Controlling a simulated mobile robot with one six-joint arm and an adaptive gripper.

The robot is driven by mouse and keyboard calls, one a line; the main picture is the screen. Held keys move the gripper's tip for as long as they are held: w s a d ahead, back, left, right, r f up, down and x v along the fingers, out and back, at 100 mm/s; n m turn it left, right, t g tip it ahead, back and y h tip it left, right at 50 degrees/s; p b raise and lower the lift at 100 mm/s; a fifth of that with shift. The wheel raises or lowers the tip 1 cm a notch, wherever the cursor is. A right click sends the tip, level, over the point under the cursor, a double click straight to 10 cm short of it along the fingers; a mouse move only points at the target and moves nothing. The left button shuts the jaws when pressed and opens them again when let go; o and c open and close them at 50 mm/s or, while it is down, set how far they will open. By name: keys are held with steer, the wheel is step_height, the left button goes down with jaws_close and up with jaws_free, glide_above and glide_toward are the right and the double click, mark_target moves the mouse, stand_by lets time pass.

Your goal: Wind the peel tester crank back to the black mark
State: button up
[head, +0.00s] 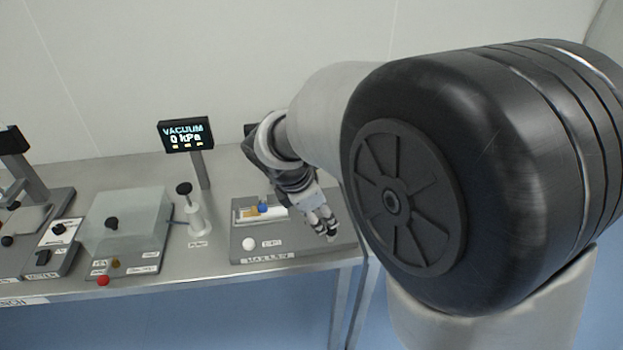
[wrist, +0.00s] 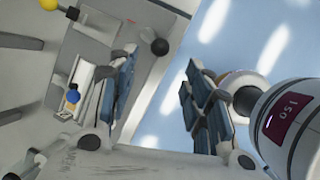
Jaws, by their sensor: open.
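A grey bench device (head: 288,245) sits under my gripper (head: 325,226) at the bench's right end, with a white strip and blue knob on it; it looks like the peel tester. In the wrist view a black ball knob (wrist: 160,46) stands at the edge of this device (wrist: 105,28), probably the crank handle. It lies beyond the gap between the fingers of my gripper (wrist: 160,98), nearer the left finger. My gripper is open and empty. In the head view my gripper and arm hide the crank. I cannot make out the black mark.
A white knob (head: 248,243) sits at the device's front left. To the left are a black-topped white post (head: 196,213), the vacuum display (head: 186,135) reading 0 kPa, and a clear-covered unit (head: 125,220) with a red button (head: 103,281). A yellow ball (wrist: 48,4) shows at upper left.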

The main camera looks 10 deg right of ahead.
steer(key=b+x, duration=0.3)
steer(key=x, duration=0.9)
steer(key=shift+b, duration=0.4)
jaws_close()
